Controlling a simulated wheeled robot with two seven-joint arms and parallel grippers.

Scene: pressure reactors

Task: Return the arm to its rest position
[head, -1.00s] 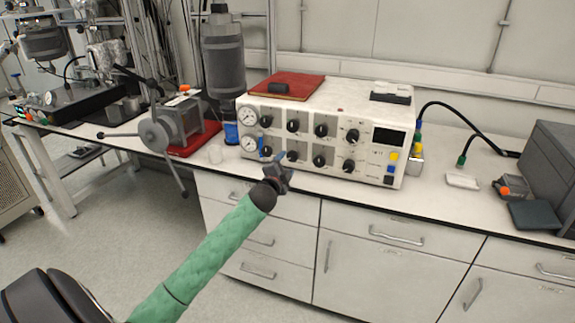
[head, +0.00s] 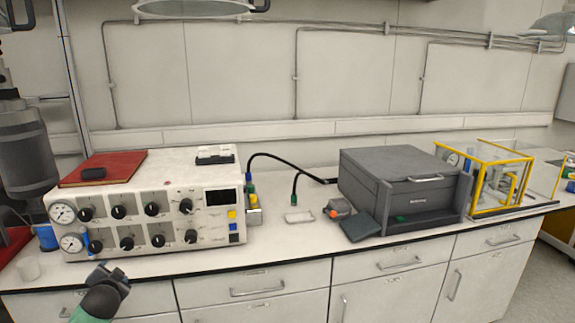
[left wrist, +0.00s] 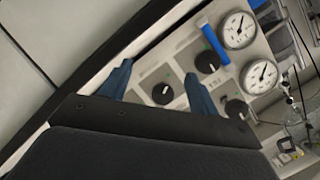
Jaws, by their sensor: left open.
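My left gripper (head: 108,275) shows at the lower left of the head view, at the end of my green-sleeved arm. It is open and empty, in front of the lower left part of the white control unit (head: 150,196). In the left wrist view, the two blue fingers (left wrist: 158,85) stand apart, with a black knob (left wrist: 163,94) of the unit's panel seen between them. I cannot tell how far the fingers are from the panel. My right gripper is not in view.
The counter's front edge (head: 285,262) runs below the unit. A grey box (head: 400,175) and a yellow-framed case (head: 485,175) stand to the right. A dark flat pad (head: 360,228) lies before the box.

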